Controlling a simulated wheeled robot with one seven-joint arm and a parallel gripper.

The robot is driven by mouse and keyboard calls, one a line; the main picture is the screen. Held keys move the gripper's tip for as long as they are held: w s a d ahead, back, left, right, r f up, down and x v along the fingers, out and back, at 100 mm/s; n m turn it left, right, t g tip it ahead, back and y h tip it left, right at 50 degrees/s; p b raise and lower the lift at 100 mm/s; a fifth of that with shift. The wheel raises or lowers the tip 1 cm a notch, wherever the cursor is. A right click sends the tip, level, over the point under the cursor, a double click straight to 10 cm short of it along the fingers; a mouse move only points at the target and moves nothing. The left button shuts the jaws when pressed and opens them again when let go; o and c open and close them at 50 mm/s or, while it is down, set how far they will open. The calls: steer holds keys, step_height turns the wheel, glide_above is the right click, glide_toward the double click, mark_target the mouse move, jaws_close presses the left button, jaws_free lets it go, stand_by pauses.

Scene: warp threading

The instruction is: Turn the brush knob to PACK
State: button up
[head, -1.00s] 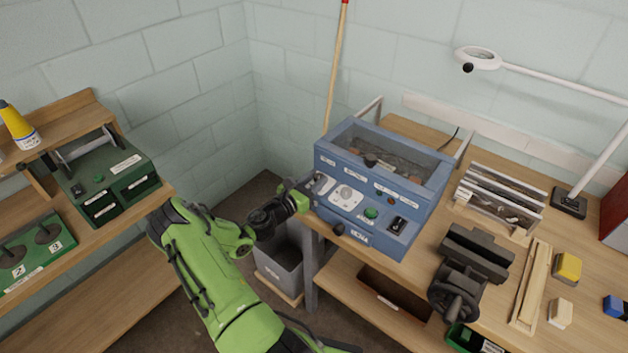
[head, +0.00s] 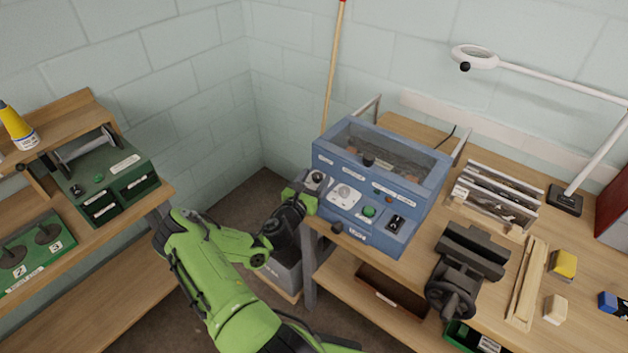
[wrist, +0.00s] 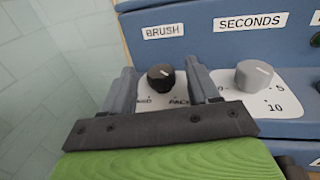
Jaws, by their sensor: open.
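The black brush knob (wrist: 160,77) sits on a white plate under the BRUSH label (wrist: 163,31) on the blue machine (head: 345,228). A pale mark shows near its top right. The word PACK (wrist: 179,101) is printed below right of it; a partly hidden word ending in "SED" is below left. My gripper (head: 309,191) is at the panel's left end. In the wrist view its two grey fingers stand open, one on each side of the knob, with visible gaps. I cannot tell how deep the fingertips reach.
The paler SECONDS knob (wrist: 254,75) is close right of my right finger. A green button (head: 369,212) and a black switch (head: 396,222) are farther right. A grey bin (head: 286,270) is below my wrist. A vise (head: 462,275) stands on the bench.

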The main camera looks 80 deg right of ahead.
steer(key=w+a, duration=0.3)
steer(key=a, duration=1.2)
steer(key=shift+a+b, duration=0.25)
steer(key=shift+b, duration=0.15)
